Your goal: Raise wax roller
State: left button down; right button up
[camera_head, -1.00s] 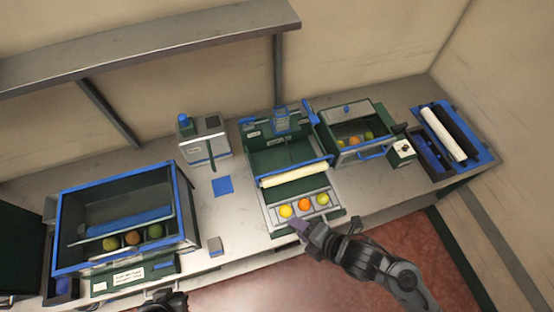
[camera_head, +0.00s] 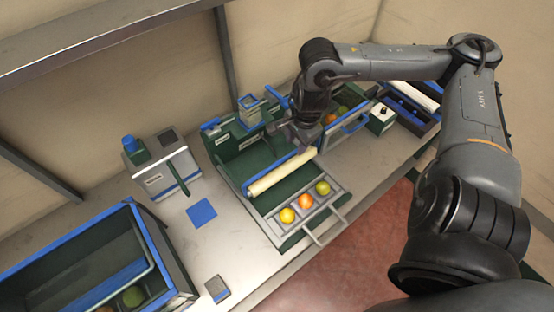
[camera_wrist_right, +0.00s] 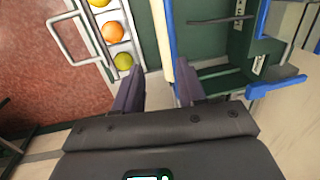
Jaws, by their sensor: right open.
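The cream wax roller (camera_head: 283,173) lies across the green machine in the middle of the bench, with a blue bar along its back. It also shows in the right wrist view (camera_wrist_right: 161,36), its near end lying between the finger lines. My right gripper (camera_head: 302,138) is over the right end of the roller in the head view. Its two dark purple fingers (camera_wrist_right: 160,86) are apart with nothing gripped. I cannot tell whether they touch the roller. My left gripper is not in view.
A wire-handled tray (camera_head: 267,224) with yellow, orange and green fruit sits in front of the roller. A second fruit bin (camera_head: 352,127) and a small white control box (camera_head: 381,117) stand to the right. A blue-rimmed bin (camera_head: 150,245) is at left.

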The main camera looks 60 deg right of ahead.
aim_at(289, 155)
jog(key=f+b, duration=0.1)
jog(key=f, duration=0.1)
jog(key=w+d+f+b, duration=0.1)
jog(key=f, duration=0.2)
jog(key=w+f+b, duration=0.1)
jog(key=f+b, duration=0.1)
jog(key=shift+w+d+f, duration=0.15)
jog(key=shift+d+f, duration=0.15)
jog(key=shift+d, duration=0.1)
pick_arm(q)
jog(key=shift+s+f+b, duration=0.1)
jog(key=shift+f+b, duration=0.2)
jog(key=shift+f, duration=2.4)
pick_arm(e)
jog(key=shift+w+f, duration=0.25)
jog(key=shift+f, duration=0.8)
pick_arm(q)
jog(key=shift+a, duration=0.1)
pick_arm(e)
grip_shut()
